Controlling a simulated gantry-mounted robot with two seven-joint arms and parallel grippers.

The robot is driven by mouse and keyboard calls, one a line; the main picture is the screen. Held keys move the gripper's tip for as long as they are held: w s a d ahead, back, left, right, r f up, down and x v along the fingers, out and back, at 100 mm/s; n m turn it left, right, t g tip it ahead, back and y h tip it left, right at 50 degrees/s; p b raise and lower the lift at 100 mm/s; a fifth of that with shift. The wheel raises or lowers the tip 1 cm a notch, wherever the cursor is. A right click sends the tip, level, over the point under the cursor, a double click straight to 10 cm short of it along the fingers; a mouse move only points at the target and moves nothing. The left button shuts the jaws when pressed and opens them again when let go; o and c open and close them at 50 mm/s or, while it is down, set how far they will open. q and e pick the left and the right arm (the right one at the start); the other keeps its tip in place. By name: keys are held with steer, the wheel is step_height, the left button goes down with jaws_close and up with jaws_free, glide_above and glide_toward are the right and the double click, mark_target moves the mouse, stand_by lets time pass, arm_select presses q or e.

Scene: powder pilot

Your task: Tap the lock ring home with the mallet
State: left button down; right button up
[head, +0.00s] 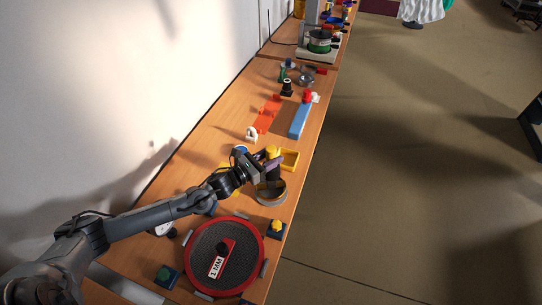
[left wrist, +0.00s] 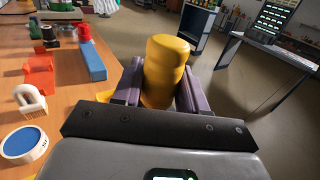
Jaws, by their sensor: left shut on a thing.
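My left gripper (head: 264,166) is shut on a yellow, rounded cylindrical thing (left wrist: 166,70), which looks like part of the mallet. In the left wrist view it stands between the purple fingers (left wrist: 160,90). It also shows as a yellow top in the head view (head: 272,151). A large red ring (head: 262,243), which may be the lock ring, lies around a dark round sieve screen labelled 1 MM (head: 205,245), with grey clamps at its rim. The held thing is above and beyond this ring, apart from it. My right gripper is not in view.
A grey round pan (head: 271,194) sits just below my left gripper. A yellow-knobbed block (head: 277,229) and a green-knobbed block (head: 166,275) flank the red ring. A yellow square frame (head: 290,160), a blue bar (head: 300,121) and an orange piece (head: 267,114) lie farther along the bench.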

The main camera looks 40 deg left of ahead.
arm_select(q)
step_height(320, 180, down, 4)
steer(key=b, duration=0.2)
steer(key=shift+f+b, duration=0.25)
steer(key=shift+b, duration=0.1)
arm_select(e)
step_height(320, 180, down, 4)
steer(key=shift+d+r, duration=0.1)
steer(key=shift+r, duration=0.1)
arm_select(q)
steer(key=shift+r+p, duration=0.1)
steer(key=shift+p, duration=0.25)
step_height(320, 180, up, 5)
steer(key=p, duration=0.3)
steer(key=shift+f+p, duration=0.2)
steer(key=shift+p, duration=0.1)
steer(key=shift+r, duration=0.25)
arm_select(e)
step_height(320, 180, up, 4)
